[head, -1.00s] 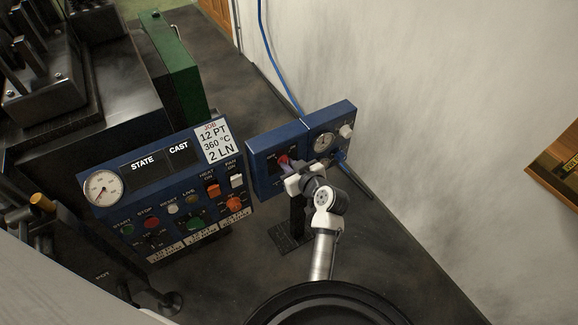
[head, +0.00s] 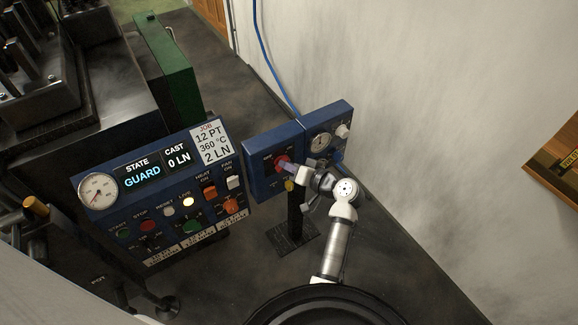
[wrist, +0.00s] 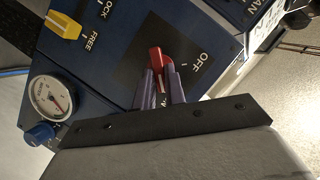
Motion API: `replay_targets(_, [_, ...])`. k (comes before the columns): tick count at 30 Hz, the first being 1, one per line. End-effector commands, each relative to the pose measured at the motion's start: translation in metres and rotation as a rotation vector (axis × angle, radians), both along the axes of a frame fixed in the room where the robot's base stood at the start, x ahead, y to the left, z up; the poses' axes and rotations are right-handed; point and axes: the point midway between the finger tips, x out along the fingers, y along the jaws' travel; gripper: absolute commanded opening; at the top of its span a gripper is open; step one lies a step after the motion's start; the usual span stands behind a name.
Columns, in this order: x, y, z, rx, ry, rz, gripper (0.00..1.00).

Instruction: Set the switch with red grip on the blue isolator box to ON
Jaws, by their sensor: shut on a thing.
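The blue isolator box (head: 262,184) stands beside the control panel. Its red grip (head: 282,161) is on the dark front plate; the red grip also shows in the wrist view (wrist: 160,59). My gripper (head: 289,166) is at the switch, and in the wrist view its purple fingers (wrist: 160,88) stand on both sides of the red grip, shut on it. The printed word OFF (wrist: 198,61) is to the right of the grip, which does not point at it.
A yellow knob (wrist: 66,26) with FREE and LOCK marks is near the grip. A gauge (wrist: 50,99) and blue knob (wrist: 40,133) are on the adjoining box. The control panel (head: 120,209) left shows GUARD and 0 LN. The wall is right.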

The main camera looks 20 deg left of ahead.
Motion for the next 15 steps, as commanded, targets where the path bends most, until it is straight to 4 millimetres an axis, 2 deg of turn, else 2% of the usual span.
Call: replay_targets(15, [0.0009,0.0006,0.0010,0.036,0.042,0.000,0.00])
